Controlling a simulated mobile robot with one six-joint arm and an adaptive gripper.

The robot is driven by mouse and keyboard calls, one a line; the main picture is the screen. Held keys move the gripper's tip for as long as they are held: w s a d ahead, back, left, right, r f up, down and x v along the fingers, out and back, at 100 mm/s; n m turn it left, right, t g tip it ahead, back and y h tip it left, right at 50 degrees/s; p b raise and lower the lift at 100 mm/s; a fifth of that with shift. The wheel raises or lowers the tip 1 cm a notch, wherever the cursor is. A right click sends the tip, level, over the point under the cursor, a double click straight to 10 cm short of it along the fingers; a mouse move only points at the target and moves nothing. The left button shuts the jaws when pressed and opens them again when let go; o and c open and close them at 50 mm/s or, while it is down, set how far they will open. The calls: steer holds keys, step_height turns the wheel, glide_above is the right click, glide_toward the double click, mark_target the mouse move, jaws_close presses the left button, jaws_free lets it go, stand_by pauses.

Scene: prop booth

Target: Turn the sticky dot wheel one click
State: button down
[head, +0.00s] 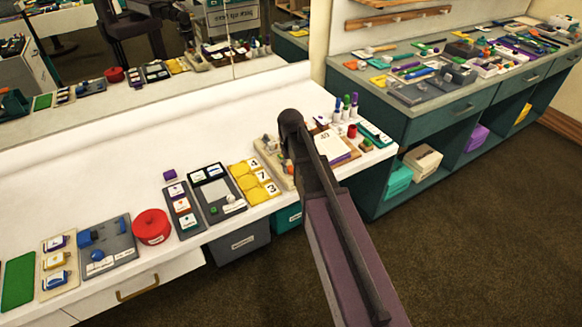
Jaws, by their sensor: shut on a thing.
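No part in view can be surely told as the sticky dot wheel. A beige board (263,149) with small parts on it lies on the white counter, partly hidden behind my arm. Left of it is a panel with yellow round discs (247,183) and number cards. A round red thing (151,226) stands farther left on the counter. My arm rises from the bottom right and bends over the counter beside the beige board. My gripper is hidden behind the arm, so its contact with anything does not show.
A grey board (218,200) and a panel with three cards (183,210) lie near the counter's front edge. Upright markers (345,106) and a notepad (337,147) stand to the arm's right. The back of the white counter (130,150) is clear. A cluttered green cabinet is behind right.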

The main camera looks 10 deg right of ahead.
steer(key=shift+s, duration=0.15)
steer(key=shift+c, duration=1.3)
jaws_free()
steer(key=shift+m, duration=0.4)
